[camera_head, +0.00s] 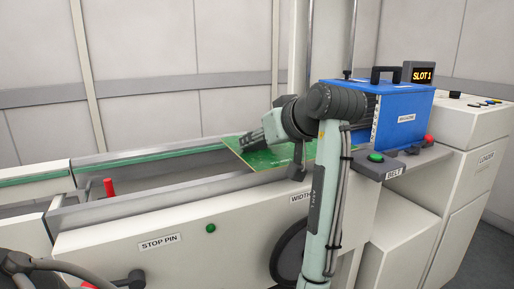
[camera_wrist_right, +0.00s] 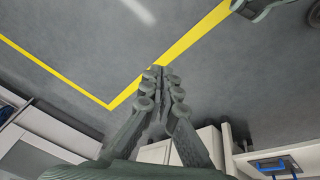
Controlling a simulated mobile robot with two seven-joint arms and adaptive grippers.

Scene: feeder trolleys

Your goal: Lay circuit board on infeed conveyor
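The circuit board (camera_head: 290,154) is a thin green plate in the head view. The fingertip contact is small and partly hidden by the gripper. My right gripper (camera_wrist_right: 158,72) shows in the right wrist view, fingers together and empty, above bare floor. It is not seen in the head view.
A blue magazine (camera_head: 400,106) with a black handle stands right of the board, below a "SLOT 1" display (camera_head: 420,74). A green belt button (camera_head: 376,157) is in front. A red pin (camera_head: 109,187) stands at the conveyor's left. White cabinets (camera_wrist_right: 207,142) border the floor in the right wrist view.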

